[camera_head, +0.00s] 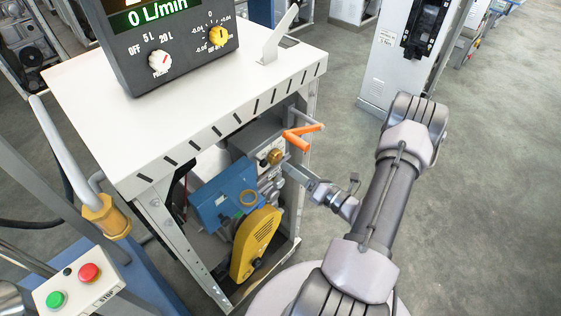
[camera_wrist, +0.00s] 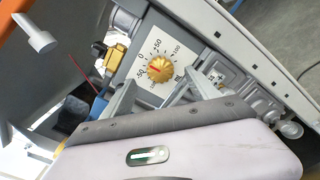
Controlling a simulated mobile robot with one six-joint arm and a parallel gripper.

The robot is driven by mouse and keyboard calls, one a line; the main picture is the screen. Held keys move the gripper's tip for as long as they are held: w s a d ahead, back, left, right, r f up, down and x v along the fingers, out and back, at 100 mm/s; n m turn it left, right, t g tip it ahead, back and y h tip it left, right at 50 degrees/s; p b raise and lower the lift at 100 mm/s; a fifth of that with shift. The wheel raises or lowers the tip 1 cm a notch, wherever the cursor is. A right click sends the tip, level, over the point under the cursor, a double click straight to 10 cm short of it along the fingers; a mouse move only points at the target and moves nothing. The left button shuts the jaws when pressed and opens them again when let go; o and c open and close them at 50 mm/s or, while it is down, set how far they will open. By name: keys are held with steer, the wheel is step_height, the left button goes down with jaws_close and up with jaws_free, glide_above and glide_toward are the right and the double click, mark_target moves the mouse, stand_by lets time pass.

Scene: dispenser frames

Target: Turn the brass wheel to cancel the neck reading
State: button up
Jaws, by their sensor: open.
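The brass wheel (camera_wrist: 159,70) is a ribbed round knob on a white scale plate (camera_wrist: 176,43) marked in ml, from -50 to +100. A red mark on it points toward the plate's left side, roughly between -50 and 0. In the head view the wheel (camera_head: 275,156) shows small on the grey block under the table top. My gripper (camera_wrist: 161,78) is open, with one finger on each side of the wheel in the wrist picture; I cannot tell whether they touch it. In the head view my gripper (camera_head: 289,168) reaches in from the right. The neck reading is not legible.
An orange lever (camera_head: 303,135) sticks out just above my gripper. A blue box (camera_head: 223,195) and a yellow guard (camera_head: 255,243) are below left. The white table top (camera_head: 180,120) overhangs the wheel and carries a dark display box (camera_head: 165,55).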

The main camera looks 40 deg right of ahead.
mark_target(279, 157)
steer(key=w, duration=0.4)
steer(key=w+b, duration=0.1)
steer(key=w, duration=0.1)
steer(key=shift+w+a, duration=0.25)
steer(key=c, duration=1.4)
steer(key=shift+o, duration=0.2)
